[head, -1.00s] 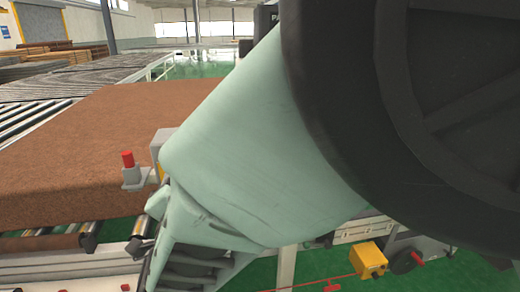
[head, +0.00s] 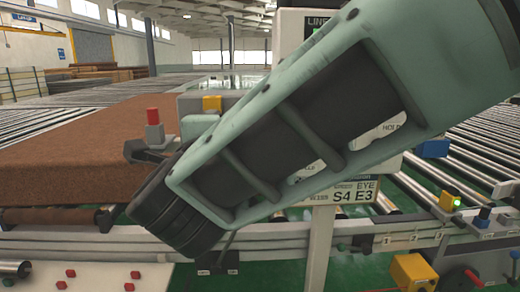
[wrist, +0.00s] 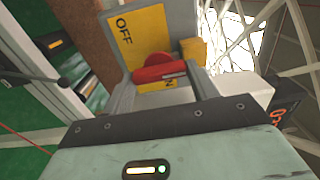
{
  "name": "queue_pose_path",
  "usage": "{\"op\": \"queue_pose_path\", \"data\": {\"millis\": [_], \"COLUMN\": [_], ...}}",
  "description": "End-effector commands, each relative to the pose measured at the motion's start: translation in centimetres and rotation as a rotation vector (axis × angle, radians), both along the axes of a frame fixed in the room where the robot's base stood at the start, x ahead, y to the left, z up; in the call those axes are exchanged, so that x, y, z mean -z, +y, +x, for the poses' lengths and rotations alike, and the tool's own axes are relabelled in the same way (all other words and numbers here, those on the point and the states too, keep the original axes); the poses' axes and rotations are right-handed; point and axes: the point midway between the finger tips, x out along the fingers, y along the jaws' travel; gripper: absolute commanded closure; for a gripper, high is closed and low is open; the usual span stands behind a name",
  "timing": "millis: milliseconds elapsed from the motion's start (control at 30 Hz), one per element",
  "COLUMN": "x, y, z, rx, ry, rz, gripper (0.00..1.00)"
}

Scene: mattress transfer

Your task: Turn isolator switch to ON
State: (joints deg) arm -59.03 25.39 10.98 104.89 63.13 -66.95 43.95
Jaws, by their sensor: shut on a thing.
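In the wrist view the isolator switch has a yellow plate (wrist: 143,35) marked OFF, with its red handle (wrist: 160,70) in front. The handle bar lies nearly level across the picture. Part of a second label shows just below it, mostly hidden. My gripper (wrist: 161,76) is shut on the red handle, with one grey finger at each side of it. In the head view my own arm crosses the middle and covers much of the switch area, so the handle's contact cannot be seen clearly there.
A brown mattress slab (head: 60,150) lies on the rollers at left. A sign post (head: 320,235) and roller conveyors stand behind my arm. A red-topped grey fitting (head: 153,128) is near my wrist. A yellow box (head: 412,272) sits low at right.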

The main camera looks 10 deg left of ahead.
Motion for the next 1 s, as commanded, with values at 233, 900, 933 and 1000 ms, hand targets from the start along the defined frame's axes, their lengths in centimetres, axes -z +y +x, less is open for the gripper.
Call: {"op": "queue_pose_path", "data": {"millis": [233, 900, 933, 1000], "x": [0.01, 0.03, 0.04, 0.07], "y": [-0.03, -0.01, 0.00, 0.00], "z": [0.03, 0.05, 0.09, 0.28], "rx": [0.001, 0.000, 0.000, 0.000], "ry": [0.005, 0.005, 0.005, 0.005], "rz": [0.017, 0.016, 0.016, 0.016], "gripper": [0.65, 0.20, 0.20, 0.20]}}
